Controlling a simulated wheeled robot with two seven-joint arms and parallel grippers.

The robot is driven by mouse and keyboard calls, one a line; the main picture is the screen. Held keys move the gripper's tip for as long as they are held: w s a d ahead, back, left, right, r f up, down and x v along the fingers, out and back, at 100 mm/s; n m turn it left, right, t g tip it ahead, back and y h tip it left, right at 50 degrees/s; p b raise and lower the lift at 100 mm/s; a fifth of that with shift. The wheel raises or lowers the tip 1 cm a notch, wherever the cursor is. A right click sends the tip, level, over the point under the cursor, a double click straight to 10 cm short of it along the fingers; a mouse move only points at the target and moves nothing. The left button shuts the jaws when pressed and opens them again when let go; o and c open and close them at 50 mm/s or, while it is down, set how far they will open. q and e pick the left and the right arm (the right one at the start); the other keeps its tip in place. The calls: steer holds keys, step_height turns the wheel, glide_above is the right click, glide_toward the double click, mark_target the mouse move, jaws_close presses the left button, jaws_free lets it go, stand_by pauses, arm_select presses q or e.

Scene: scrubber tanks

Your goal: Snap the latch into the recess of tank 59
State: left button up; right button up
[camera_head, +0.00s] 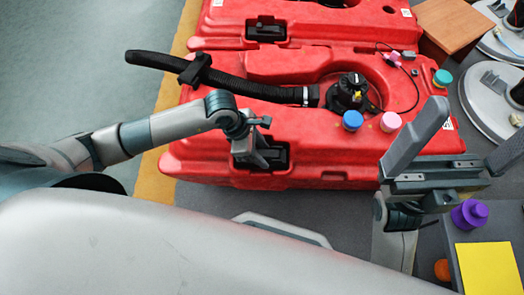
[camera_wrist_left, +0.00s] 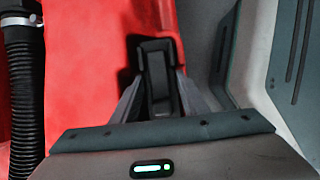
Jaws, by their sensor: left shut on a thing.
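The near red tank (camera_head: 325,145) lies across the middle of the head view; I cannot read a number on it. Its black latch (camera_head: 278,156) sits at a dark recess in the tank's near side, partly hidden by my left gripper (camera_head: 263,158). In the left wrist view the black latch (camera_wrist_left: 157,75) stands between the two fingers of my left gripper (camera_wrist_left: 160,98), which is shut on it. I cannot tell how deep the latch sits in the recess. My right gripper (camera_head: 460,143) is wide open and empty at the right, over the tank's right end.
A second red tank (camera_head: 230,20) with its own black latch (camera_head: 266,30) lies behind. A black hose (camera_head: 250,88) crosses the near tank to a black fitting (camera_head: 350,93). Blue (camera_head: 352,120) and pink (camera_head: 390,121) caps stand beside it. A purple knob (camera_head: 469,214) and yellow sheet (camera_head: 489,268) are front right.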

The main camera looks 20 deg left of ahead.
arm_select(q)
steer(key=shift+f, duration=0.4)
stand_by(0.3)
steer(key=o, duration=1.6)
steer(key=shift+w+a+r, duration=0.1)
steer(key=shift+w+a, duration=0.05)
steer(key=shift+w, duration=0.05)
steer(key=shift+c, duration=0.6)
steer(key=shift+r, duration=0.1)
